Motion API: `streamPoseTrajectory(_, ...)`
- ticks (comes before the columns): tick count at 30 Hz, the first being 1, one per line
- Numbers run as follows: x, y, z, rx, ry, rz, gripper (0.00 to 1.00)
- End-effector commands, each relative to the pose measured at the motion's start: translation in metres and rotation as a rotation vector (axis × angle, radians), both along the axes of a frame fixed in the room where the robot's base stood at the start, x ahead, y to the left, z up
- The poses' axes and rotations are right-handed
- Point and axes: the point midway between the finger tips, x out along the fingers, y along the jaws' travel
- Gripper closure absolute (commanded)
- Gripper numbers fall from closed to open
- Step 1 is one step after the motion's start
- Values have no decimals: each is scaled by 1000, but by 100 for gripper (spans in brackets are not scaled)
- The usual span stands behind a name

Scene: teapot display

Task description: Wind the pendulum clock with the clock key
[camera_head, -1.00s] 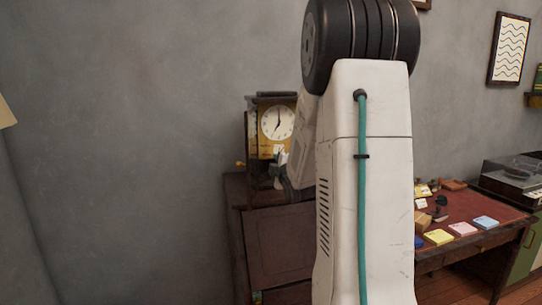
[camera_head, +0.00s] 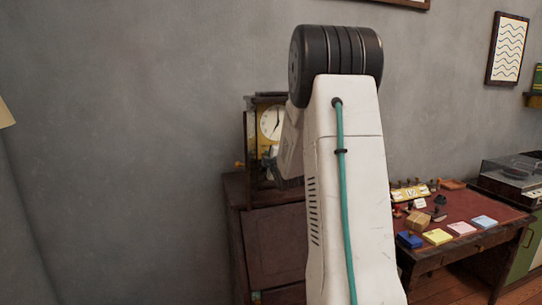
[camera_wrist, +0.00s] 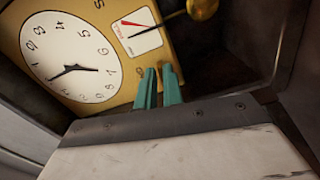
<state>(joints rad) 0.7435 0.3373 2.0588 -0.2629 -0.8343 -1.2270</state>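The pendulum clock (camera_head: 271,124) stands on a dark wooden cabinet at the wall, with a white dial and yellow face. Its front door seems swung open on the left, with a brass knob (camera_head: 239,165). In the wrist view the dial (camera_wrist: 70,56) shows tilted, beside a small white-and-red gauge card (camera_wrist: 137,32) and a brass pendulum bob (camera_wrist: 202,9). My gripper (camera_wrist: 159,86) is in front of the lower part of the clock face. Its teal fingers are close together with a narrow gap.
The dark cabinet (camera_head: 275,245) bears the clock. To the right, a red-topped desk (camera_head: 470,208) holds a blue box, coloured note pads and small items; a record player (camera_head: 515,170) stands beyond. My arm hides part of the clock and cabinet. The wall at left is bare.

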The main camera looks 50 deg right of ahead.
Motion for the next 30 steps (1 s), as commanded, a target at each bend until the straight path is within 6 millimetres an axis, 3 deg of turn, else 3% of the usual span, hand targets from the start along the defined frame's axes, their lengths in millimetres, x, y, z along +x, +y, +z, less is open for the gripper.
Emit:
streamPoseTrajectory(14,0,0,2,40,-29,0,100)
streamPoseTrajectory(30,1,0,2,363,-232,2,100)
